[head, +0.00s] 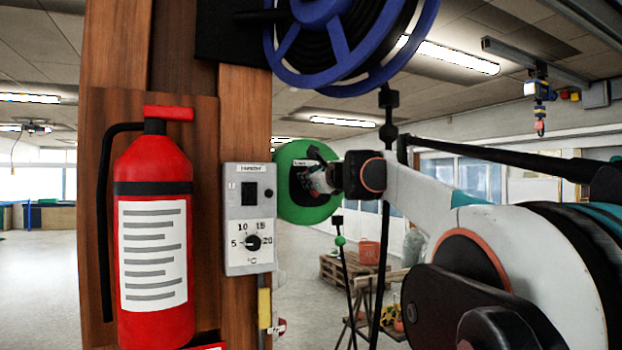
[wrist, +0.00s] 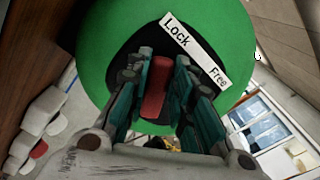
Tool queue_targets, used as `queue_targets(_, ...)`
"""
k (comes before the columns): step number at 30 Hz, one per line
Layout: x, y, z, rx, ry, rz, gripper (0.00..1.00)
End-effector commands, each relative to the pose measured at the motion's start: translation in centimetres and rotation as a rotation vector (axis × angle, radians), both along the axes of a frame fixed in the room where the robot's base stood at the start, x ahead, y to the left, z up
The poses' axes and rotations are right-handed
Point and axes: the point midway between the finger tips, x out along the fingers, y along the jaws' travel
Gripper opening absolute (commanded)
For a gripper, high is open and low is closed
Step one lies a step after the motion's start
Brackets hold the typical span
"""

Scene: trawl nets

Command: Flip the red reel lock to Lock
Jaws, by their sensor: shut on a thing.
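The red reel lock (wrist: 155,88) is a small red lever on the dark face of a round green reel (wrist: 98,45). A white label (wrist: 195,48) above it reads "Lock" at its left end and "Free" at its right end. In the wrist view my gripper (wrist: 158,85) has its teal fingers on both sides of the red lever, shut on it. The lever leans slightly, its top below the "Lock" half of the label. In the head view the green reel (head: 300,207) is behind my gripper (head: 318,178), which hides the lever.
A blue hose reel (head: 345,35) is above. A pallet (head: 345,270) stands on the floor behind.

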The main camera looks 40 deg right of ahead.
Motion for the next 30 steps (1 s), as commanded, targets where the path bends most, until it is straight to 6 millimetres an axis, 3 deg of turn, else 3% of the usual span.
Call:
queue_targets(2, 0.0, 0.0, 0.0, -0.003, 0.001, 0.001, 0.0)
queue_targets(3, 0.0, 0.0, 0.0, -0.003, 0.001, 0.001, 0.3)
queue_targets(5, 0.0, 0.0, 0.0, -0.002, 0.001, 0.001, 0.42)
queue_targets(17, 0.0, 0.0, 0.4, 0.0, 0.0, 0.0, 0.42)
queue_targets(30, 0.1, 0.0, 7.2, -0.001, 0.001, 0.001, 0.42)
